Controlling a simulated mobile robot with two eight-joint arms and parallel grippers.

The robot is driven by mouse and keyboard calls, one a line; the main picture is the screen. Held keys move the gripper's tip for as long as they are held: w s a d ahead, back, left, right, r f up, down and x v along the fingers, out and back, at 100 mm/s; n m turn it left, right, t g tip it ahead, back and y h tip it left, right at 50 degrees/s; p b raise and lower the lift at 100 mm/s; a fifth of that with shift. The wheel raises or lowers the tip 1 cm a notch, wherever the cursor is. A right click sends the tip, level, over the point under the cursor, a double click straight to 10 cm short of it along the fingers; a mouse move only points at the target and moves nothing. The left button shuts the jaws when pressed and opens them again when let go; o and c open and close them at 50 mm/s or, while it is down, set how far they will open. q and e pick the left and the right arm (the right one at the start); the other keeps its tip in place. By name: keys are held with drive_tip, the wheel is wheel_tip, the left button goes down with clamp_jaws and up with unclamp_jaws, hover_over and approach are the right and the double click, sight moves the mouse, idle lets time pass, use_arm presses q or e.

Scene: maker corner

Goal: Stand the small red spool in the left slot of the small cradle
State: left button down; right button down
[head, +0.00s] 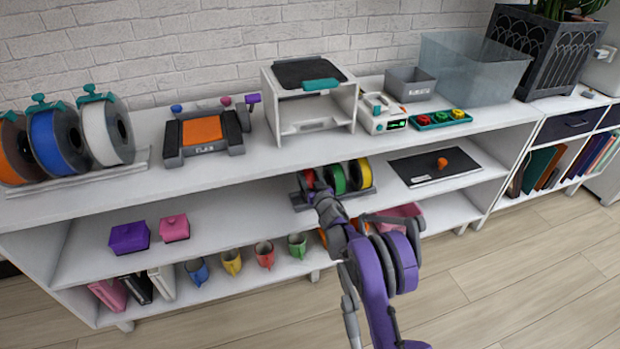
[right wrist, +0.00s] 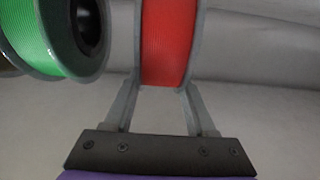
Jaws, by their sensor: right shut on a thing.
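The small red spool (head: 309,178) is at the left end of the small grey cradle (head: 370,192) on the middle shelf. My right gripper (head: 314,187) is shut on it. In the right wrist view the red spool (right wrist: 167,42) sits between the two fingers, its orange-red winding facing the camera. A green spool (head: 337,179) and a yellow spool (head: 361,173) stand in the cradle to the right. The green spool (right wrist: 48,38) is close beside the red one. My arm hides the left slot, so I cannot tell whether the red spool rests in it. My left gripper is out of view.
The upper shelf (head: 230,172) overhangs the cradle closely. A dark mat (head: 420,172) with an orange piece (head: 442,162) lies to the right on the middle shelf. Purple (head: 129,237) and pink (head: 174,228) boxes stand far left. The shelf between them and the cradle is clear.

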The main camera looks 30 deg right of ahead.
drive_tip(key=shift+c, duration=0.7)
unclamp_jaws()
